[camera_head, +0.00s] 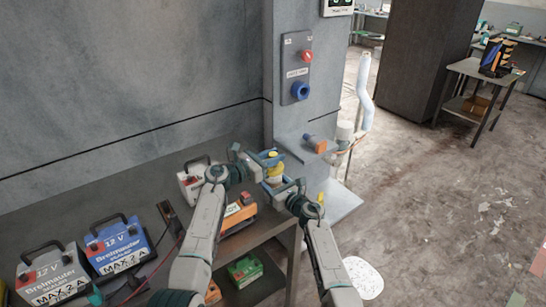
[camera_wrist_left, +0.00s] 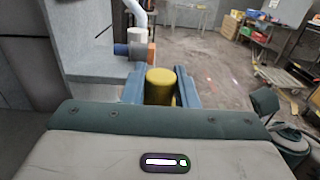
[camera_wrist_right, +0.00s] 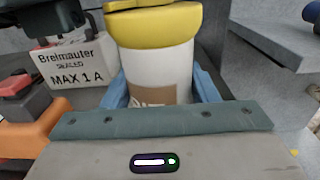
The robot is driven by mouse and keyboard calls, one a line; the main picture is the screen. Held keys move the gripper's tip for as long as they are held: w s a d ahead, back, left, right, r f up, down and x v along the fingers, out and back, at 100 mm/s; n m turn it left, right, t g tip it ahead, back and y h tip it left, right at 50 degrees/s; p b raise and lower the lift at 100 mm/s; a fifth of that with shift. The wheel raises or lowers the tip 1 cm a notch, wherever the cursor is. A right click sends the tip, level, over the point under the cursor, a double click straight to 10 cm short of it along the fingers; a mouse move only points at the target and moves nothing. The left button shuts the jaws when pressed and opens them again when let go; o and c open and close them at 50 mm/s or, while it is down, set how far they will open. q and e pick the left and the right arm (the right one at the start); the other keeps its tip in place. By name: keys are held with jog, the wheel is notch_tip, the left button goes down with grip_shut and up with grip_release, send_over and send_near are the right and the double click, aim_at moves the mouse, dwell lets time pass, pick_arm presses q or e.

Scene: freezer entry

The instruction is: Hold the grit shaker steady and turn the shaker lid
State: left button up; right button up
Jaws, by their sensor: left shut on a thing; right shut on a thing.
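The grit shaker is a white cylinder (camera_wrist_right: 160,75) with a brown label and a wide yellow band at its top, seen close in the right wrist view. It stands about upright in the air between my grippers. My right gripper (camera_wrist_right: 160,88) is shut on the white body, one blue finger on each side. The shaker lid (camera_wrist_left: 160,86) is a yellow round cap. My left gripper (camera_wrist_left: 160,92) is shut on it from above the right gripper. In the head view the lid (camera_head: 270,155) shows between my left gripper's blue fingers; the body is mostly hidden by the grippers.
A grey shelf with an orange-and-blue object (camera_head: 315,143) is just right of the grippers. A pillar with a switch panel (camera_head: 297,68) stands behind. Battery chargers (camera_head: 117,243) stand on the bench at left. An orange box (camera_head: 238,215) is below. The floor at right is open.

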pick_arm(q)
jog(key=o, duration=1)
jog(key=shift+c, duration=0.2)
jog(key=v, duration=1.2)
jog(key=shift+w+a, duration=0.1)
jog(key=shift+w, duration=0.05)
pick_arm(e)
jog(key=o, duration=1.9)
